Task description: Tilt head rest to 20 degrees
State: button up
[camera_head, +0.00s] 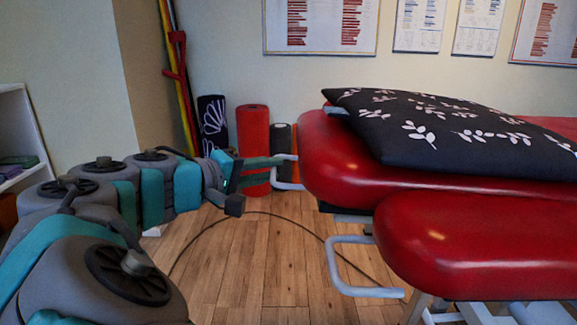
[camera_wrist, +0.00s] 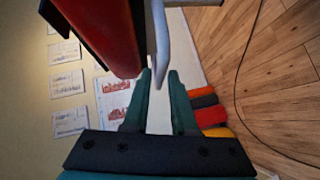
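A red padded couch section (camera_head: 335,160), apparently the head rest, lies at the right in the head view, raised above the nearer red section (camera_head: 470,245). A pale grey bar handle (camera_head: 290,186) sticks out from its left end. My gripper (camera_head: 279,172) is at this handle, with its teal fingers pointing right. In the wrist view the gripper (camera_wrist: 159,76) has its fingers spread apart. The handle (camera_wrist: 161,40) reaches down between the fingertips, with gaps visible at its sides. The red pad (camera_wrist: 105,35) is close beside the left finger. I cannot tell the pad's exact angle.
A black pillow with white leaves (camera_head: 450,130) lies on the red padding. A second grey handle (camera_head: 338,265) juts out from the nearer section. Rolled mats (camera_head: 253,130) stand against the wall. A dark cable (camera_head: 230,218) curves over the wooden floor (camera_head: 250,265).

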jog(key=x, duration=0.4)
jog(key=shift+w+d+f, duration=0.15)
jog(key=shift+d, duration=0.05)
grip_shut()
dwell(1.3)
